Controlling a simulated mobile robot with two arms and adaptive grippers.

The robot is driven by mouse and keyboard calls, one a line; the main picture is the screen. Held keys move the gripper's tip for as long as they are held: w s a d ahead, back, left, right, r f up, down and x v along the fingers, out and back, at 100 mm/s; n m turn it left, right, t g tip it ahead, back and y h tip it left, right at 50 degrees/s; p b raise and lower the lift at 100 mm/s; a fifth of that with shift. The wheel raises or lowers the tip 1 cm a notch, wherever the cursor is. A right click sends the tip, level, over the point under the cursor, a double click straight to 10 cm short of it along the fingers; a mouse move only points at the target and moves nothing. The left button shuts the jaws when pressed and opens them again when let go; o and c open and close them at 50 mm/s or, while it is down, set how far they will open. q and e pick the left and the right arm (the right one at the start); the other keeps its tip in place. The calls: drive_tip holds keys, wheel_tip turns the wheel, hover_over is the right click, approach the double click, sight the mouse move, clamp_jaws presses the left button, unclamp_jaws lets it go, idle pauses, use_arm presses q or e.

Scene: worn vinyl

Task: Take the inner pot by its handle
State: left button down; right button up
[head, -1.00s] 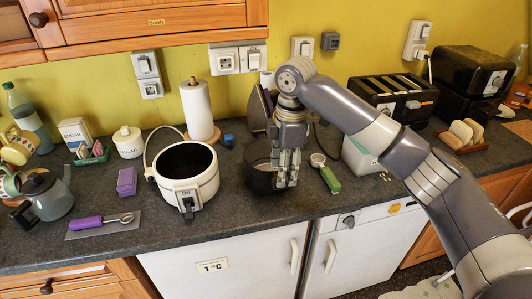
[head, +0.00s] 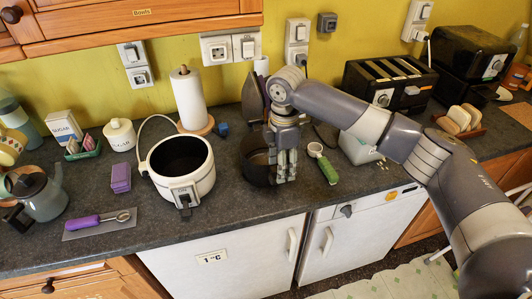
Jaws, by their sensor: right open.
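The dark inner pot (head: 254,168) stands on the counter, to the right of the white cooker (head: 163,187), which is open on top with a dark inside. My right gripper (head: 282,179) points down at the pot's right side, and its fingers cover that side. The pot's handle is not clearly visible behind the fingers. The gripper is open; whether a finger touches the pot I cannot tell. My left gripper is out of view.
A green-handled tool (head: 327,171) lies close to the right of my gripper. An iron (head: 253,98) and a paper towel roll (head: 188,99) stand behind. A purple-handled tool (head: 84,222) lies at the left. The counter's front strip is clear.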

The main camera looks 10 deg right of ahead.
drive_tip(key=shift+f, duration=1)
drive_tip(key=shift+c, duration=0.3)
clamp_jaws()
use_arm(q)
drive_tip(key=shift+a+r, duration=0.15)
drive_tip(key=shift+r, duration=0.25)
